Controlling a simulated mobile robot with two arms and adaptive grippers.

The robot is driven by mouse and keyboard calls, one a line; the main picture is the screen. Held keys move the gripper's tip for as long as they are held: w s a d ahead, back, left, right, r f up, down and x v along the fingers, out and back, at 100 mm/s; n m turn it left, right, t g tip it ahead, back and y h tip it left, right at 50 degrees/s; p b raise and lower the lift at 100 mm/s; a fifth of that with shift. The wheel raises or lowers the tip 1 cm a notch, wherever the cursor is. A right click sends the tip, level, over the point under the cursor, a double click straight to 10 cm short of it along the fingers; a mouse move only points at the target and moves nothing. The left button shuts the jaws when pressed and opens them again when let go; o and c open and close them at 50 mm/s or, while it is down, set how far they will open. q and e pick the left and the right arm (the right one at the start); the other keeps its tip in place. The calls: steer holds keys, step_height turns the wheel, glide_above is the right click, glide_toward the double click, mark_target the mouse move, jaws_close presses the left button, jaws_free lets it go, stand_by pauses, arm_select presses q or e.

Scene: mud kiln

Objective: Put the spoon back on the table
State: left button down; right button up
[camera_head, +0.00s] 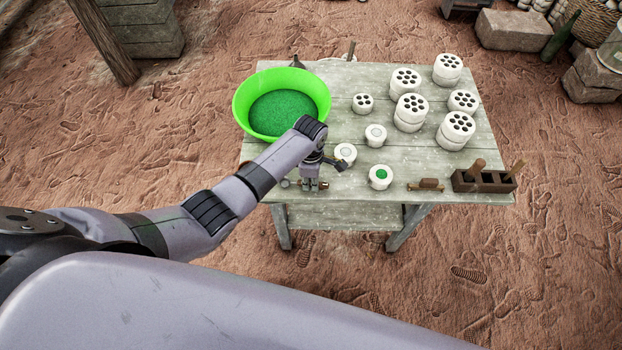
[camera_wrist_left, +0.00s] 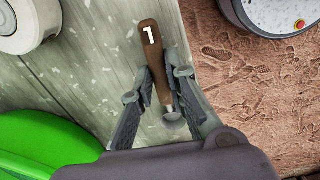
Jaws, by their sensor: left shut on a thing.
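The spoon (camera_wrist_left: 150,45) has a brown wooden handle marked with a white 1 and a small metal end. My left gripper (camera_wrist_left: 160,76) is shut on it, with one finger on each side of the lower handle in the left wrist view. In the head view the left gripper (camera_head: 312,184) is at the front left edge of the weathered wooden table (camera_head: 402,152). The spoon is hard to make out there. Whether it touches the table I cannot tell. My right gripper is not in view.
A green bowl of green material (camera_head: 243,105) stands at the table's back left. White round pieces (camera_head: 380,177) stand near the gripper, and several holed white cylinders (camera_head: 410,108) further right. A wooden tool holder (camera_head: 484,181) sits at the front right.

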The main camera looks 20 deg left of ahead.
arm_select(q)
steer(key=shift+f, duration=0.15)
steer(key=c, duration=2)
jaws_free()
steer(key=o, duration=0.5)
steer(key=shift+o, duration=0.3)
steer(key=o, duration=0.5)
steer(key=shift+r+p, duration=3.05)
steer(key=shift+p, duration=0.25)
